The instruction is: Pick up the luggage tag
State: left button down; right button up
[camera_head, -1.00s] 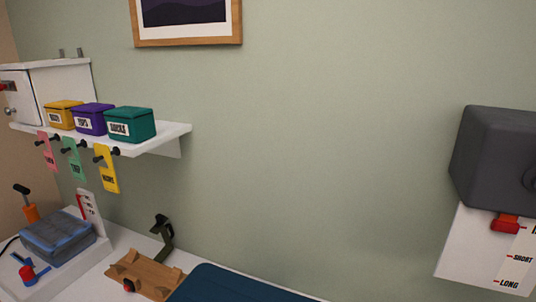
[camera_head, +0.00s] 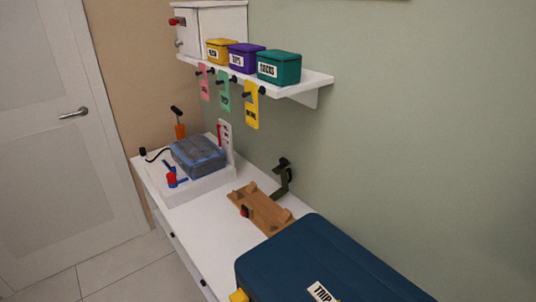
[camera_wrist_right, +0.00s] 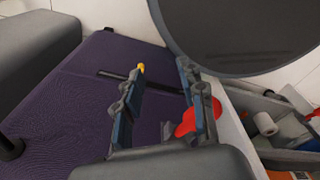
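Three luggage tags hang from dark hooks under the white wall shelf in the head view: a pink tag (camera_head: 204,86), a green tag (camera_head: 223,94) and a yellow tag (camera_head: 251,106). Their lettering is too small to read surely. My right gripper (camera_wrist_right: 162,70) shows in the right wrist view, with its two fingers apart and nothing between them. It is over a dark purple padded surface (camera_wrist_right: 70,100), away from the tags. My left gripper is in neither current view.
Yellow, purple and teal boxes (camera_head: 279,68) stand on the shelf (camera_head: 311,84). Below, a white counter (camera_head: 205,225) holds a blue packet (camera_head: 198,154), a wooden rack (camera_head: 262,208) and a dark blue case (camera_head: 320,260). A red object (camera_wrist_right: 198,118) is beside my right gripper.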

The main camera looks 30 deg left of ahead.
aim_at(226, 98)
jog(key=k+j+z, duration=0.1)
jog(key=z, duration=1.65)
jog(key=k+j+u, duration=0.1)
jog(key=u, duration=2.45)
jog(key=l+u, duration=0.1)
jog(key=u, duration=0.2)
jog(key=i+j, duration=0.1)
jog(key=j, duration=0.15)
jog(key=i+j, duration=0.15)
jog(key=j+z, duration=0.05)
jog(key=j, duration=0.05)
